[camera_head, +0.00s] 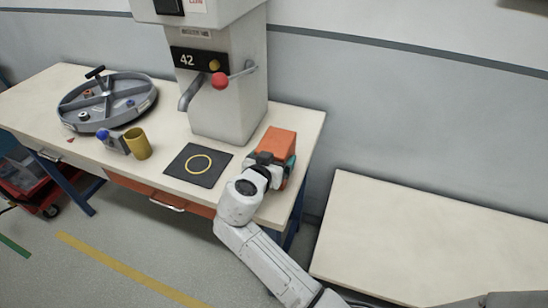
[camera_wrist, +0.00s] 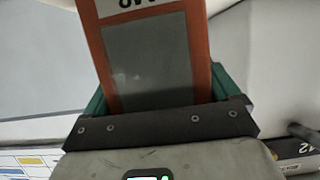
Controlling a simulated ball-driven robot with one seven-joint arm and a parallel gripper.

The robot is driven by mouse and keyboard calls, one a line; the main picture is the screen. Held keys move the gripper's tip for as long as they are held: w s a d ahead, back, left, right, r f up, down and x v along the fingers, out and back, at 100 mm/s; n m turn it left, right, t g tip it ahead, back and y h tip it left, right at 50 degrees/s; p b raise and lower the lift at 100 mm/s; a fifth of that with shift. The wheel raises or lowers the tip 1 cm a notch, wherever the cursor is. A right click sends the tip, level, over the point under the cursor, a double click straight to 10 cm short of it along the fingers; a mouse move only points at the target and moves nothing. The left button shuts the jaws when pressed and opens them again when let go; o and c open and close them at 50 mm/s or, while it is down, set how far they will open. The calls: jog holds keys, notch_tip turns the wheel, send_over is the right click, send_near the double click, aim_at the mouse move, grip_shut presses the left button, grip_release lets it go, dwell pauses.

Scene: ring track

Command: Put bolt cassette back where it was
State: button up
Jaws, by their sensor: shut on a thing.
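The orange bolt cassette (camera_head: 279,142) is at the right end of the workbench, right of the grey machine column. My gripper (camera_head: 273,160) is shut on it from the near side. In the wrist view the cassette (camera_wrist: 153,55) shows an orange frame, a grey panel and a white label with upside-down letters, cut off at the top. The green fingers of my gripper (camera_wrist: 160,92) lie along its two sides. I cannot tell whether its underside touches the bench.
A black mat (camera_head: 186,170) with a yellow ring lies left of my gripper. A yellow cup (camera_head: 138,144), a blue-topped holder (camera_head: 114,142) and a round grey divided tray (camera_head: 103,117) stand further left. The grey column (camera_head: 231,105) has a red-knobbed lever. A second bench (camera_head: 400,235) is bare.

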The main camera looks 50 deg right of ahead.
jog(key=o, duration=0.9)
jog(key=shift+r+p, duration=0.25)
jog(key=shift+p, duration=0.15)
jog(key=b+v, duration=0.2)
jog(key=v, duration=1)
jog(key=shift+f+b, duration=0.15)
jog(key=shift+b, duration=0.15)
